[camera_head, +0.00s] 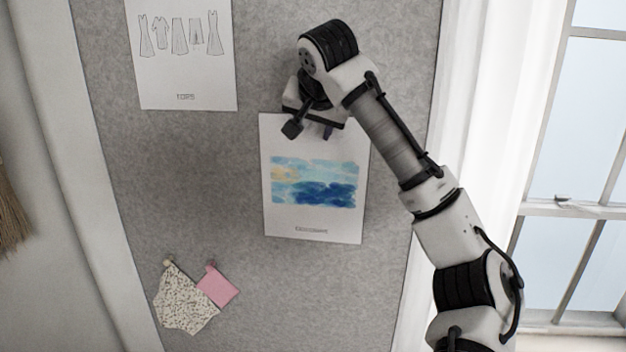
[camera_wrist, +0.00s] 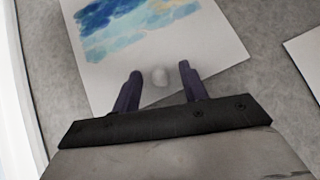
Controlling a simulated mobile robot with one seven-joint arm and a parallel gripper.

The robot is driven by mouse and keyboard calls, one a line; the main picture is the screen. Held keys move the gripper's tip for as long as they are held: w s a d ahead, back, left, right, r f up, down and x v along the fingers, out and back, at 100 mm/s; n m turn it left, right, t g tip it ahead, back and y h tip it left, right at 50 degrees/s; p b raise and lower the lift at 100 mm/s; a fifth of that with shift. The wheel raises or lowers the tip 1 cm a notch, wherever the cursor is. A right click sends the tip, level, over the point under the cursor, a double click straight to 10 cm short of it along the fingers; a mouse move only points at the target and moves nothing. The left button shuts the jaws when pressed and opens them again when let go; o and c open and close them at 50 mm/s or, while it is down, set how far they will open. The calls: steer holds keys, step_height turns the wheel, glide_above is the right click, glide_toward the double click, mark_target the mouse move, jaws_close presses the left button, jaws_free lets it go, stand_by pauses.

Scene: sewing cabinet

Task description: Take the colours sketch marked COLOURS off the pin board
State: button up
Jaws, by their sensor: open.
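The colours sketch (camera_head: 313,218) hangs on the grey pin board (camera_head: 180,190), a white sheet with a blue and yellow watercolour patch and a small caption too blurred to read surely. It also shows in the wrist view (camera_wrist: 215,50). My gripper (camera_head: 327,132) is at the sheet's top edge in the head view and hides part of it.
Another sheet with clothing drawings (camera_head: 187,60) hangs at the upper left. A speckled fabric swatch (camera_head: 183,303) and a pink swatch (camera_head: 218,286) are pinned at the lower left. A white curtain (camera_head: 490,90) and a window (camera_head: 590,90) lie to the right.

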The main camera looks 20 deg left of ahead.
steer(key=shift+c, duration=0.4)
steer(key=c, duration=0.8)
steer(key=shift+s+r, duration=0.1)
steer(key=shift+c, duration=0.2)
steer(key=shift+s+r+b, duration=0.1)
steer(key=shift+r+b, duration=0.05)
steer(key=shift+b, duration=0.25)
step_height(320, 180, up, 7)
steer(key=b, duration=0.1)
steer(key=s+d+b, duration=0.2)
steer(key=s+b, duration=0.1)
steer(key=s, duration=0.6)
steer(key=s+d+b, duration=0.2)
steer(key=s+b, duration=0.2)
steer(key=s, duration=0.6)
steer(key=shift+s+f, duration=0.15)
steer(key=shift+f, duration=0.1)
